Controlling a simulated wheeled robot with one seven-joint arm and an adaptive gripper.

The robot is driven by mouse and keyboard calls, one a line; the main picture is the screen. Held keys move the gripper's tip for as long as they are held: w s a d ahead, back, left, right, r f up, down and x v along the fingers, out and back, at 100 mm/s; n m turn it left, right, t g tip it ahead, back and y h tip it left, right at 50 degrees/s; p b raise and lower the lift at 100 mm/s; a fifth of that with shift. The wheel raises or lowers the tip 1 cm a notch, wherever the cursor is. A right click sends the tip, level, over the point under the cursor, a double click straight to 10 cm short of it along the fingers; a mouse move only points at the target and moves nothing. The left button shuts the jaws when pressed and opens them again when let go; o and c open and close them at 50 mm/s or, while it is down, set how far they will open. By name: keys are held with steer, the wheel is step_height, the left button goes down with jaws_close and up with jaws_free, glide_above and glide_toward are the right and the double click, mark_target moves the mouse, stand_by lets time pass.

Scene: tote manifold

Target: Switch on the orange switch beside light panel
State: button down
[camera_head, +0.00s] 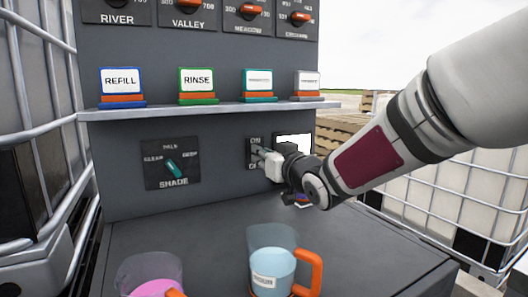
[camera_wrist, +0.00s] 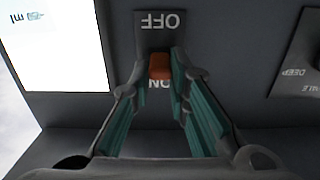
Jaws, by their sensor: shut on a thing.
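The orange switch (camera_wrist: 160,66) sits on a dark plate (camera_wrist: 172,30) marked OFF and ON, which the wrist view shows upside down. Its lever is near the ON lettering, which it and my gripper partly cover. The fingertips of my gripper (camera_wrist: 161,62) are closed on the two sides of the lever. The white lit light panel (camera_wrist: 52,48) is beside the plate. In the head view my gripper (camera_head: 262,153) reaches the switch plate (camera_head: 253,142) and hides the orange lever; the light panel (camera_head: 293,140) shows behind it.
A shade dial (camera_head: 171,167) is left of the switch. Above is a shelf (camera_head: 215,110) with several labelled buttons, and orange knobs higher up. A cup with an orange handle (camera_head: 272,245) and a jug with pink contents (camera_head: 150,270) stand on the dark counter (camera_head: 200,228).

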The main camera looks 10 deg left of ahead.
steer(key=r+g+p, duration=0.1)
steer(key=p, duration=0.2)
steer(key=shift+h, duration=0.3)
steer(key=shift+w+g+p, duration=0.1)
steer(key=shift+g+p, duration=0.2)
steer(key=shift+p, duration=0.65)
steer(key=p, duration=0.3)
steer(key=shift+a+r+g+h, duration=0.1)
steer(key=shift+r+g+h, duration=0.2)
steer(key=shift+h, duration=0.1)
steer(key=p, duration=0.2)
steer(key=shift+w+r+g+p, duration=0.1)
steer(key=shift+g+p, duration=0.2)
steer(key=shift+p, duration=0.1)
steer(key=shift+w+a+g+h+p, duration=0.1)
steer(key=shift+g+h+p, duration=0.25)
steer(key=shift+p, duration=0.7)
steer(key=c, duration=1.5)
jaws_free()
